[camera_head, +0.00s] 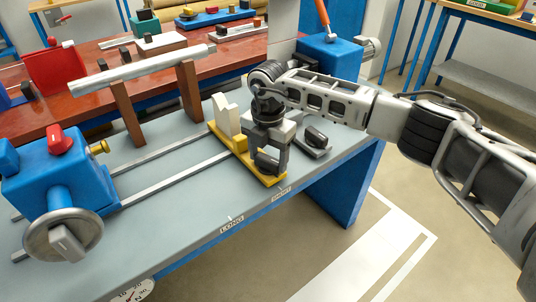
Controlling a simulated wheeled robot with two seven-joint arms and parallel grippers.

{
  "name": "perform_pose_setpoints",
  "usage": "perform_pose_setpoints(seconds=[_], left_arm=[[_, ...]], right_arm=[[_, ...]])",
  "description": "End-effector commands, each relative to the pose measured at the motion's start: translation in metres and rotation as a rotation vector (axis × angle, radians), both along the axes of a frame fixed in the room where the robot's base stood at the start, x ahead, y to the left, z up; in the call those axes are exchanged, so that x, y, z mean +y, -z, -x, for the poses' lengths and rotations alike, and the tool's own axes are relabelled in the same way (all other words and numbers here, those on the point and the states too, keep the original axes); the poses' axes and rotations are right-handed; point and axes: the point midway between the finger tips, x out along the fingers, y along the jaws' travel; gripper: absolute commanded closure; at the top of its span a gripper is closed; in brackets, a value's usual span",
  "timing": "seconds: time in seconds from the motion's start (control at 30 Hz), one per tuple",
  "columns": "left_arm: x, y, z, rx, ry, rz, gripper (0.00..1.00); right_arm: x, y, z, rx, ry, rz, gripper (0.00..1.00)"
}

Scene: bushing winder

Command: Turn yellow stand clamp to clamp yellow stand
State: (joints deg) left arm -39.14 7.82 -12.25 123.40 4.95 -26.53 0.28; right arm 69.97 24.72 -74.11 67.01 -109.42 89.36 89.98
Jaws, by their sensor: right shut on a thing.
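The yellow stand (221,131) sits across the two rails on the grey bench, with a cream V-shaped block standing on its far end. My right gripper (267,160) reaches down over the near end of the stand. It is shut on the dark yellow stand clamp (266,163), and its fingers partly hide the clamp. How far the clamp is turned cannot be told. My left gripper is not in view.
Another dark clamp (315,136) lies just right of the stand. A blue winder head with a grey handwheel (64,224) stands at the left. A long bar (140,68) on brown posts lies behind the rails. The front bench strip is clear.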

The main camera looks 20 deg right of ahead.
Motion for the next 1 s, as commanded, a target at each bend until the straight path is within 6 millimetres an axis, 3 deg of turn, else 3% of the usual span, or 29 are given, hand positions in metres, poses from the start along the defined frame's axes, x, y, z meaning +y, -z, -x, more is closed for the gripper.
perform_pose_setpoints(seconds=[0.03, 0.1, 0.47, 0.67, 1.0], left_arm=[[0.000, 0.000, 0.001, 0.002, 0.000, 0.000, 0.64], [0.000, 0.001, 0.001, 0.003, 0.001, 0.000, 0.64], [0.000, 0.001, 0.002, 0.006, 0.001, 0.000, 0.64], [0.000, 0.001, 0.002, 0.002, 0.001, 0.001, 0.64], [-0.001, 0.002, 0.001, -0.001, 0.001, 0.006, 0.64]], right_arm=[[-0.001, -0.001, -0.001, -0.003, 0.000, 0.002, 0.28], [0.000, -0.001, -0.001, -0.003, 0.000, 0.002, 0.15], [0.000, -0.006, -0.001, -0.004, -0.001, 0.000, 0.15], [0.000, -0.040, -0.001, -0.006, -0.002, 0.000, 0.15], [0.000, -0.121, -0.001, -0.006, 0.000, 0.000, 0.15]])
